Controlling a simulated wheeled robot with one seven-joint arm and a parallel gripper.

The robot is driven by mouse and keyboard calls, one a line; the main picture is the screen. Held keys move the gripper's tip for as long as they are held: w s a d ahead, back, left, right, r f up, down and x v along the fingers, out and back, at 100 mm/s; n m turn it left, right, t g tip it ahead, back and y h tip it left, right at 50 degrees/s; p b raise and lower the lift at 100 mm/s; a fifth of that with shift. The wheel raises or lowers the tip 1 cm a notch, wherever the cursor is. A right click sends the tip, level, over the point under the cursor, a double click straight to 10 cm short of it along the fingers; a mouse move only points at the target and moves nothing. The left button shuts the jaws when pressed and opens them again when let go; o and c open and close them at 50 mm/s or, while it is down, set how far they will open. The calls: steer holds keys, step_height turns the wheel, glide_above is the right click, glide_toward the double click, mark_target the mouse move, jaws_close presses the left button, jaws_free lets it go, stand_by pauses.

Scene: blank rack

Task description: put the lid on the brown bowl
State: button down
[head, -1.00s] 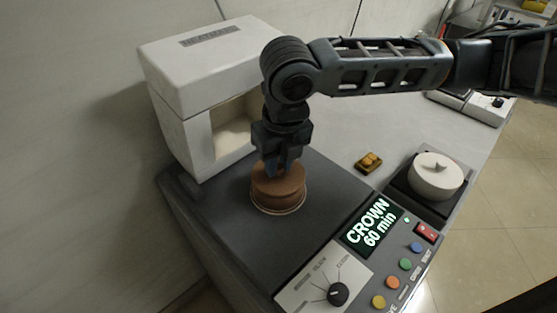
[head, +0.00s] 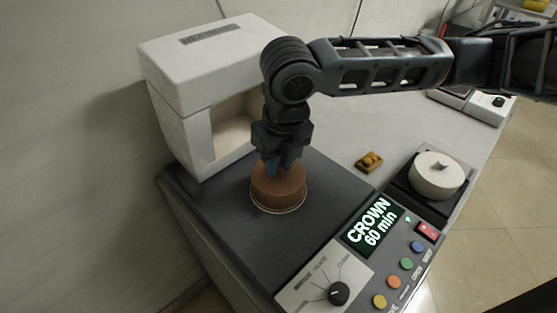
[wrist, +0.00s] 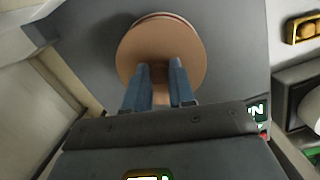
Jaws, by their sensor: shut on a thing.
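The brown lid (head: 278,183) is a round disc on top of the brown bowl (head: 278,203), on the dark plate in front of the white machine. In the head view the two look joined, and any small gap between them cannot be told. My gripper (head: 278,167) points down from above with its blue fingers shut on the lid's raised handle. In the wrist view the lid (wrist: 190,50) fills the top middle, with the fingers (wrist: 161,66) on either side of the brown handle. The lid hides most of the bowl from above.
A white machine (head: 185,85) with an open front stands close behind and left. A control panel with a dial (head: 338,293) and coloured buttons lies in front. The dark plate (head: 235,235) is otherwise clear.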

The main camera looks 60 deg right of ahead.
steer(key=shift+f, duration=0.15)
steer(key=c, duration=0.9)
jaws_free()
steer(key=shift+o, duration=0.5)
steer(key=o, duration=0.4)
steer(key=shift+r+p, duration=2.55)
steer(key=shift+r, duration=1)
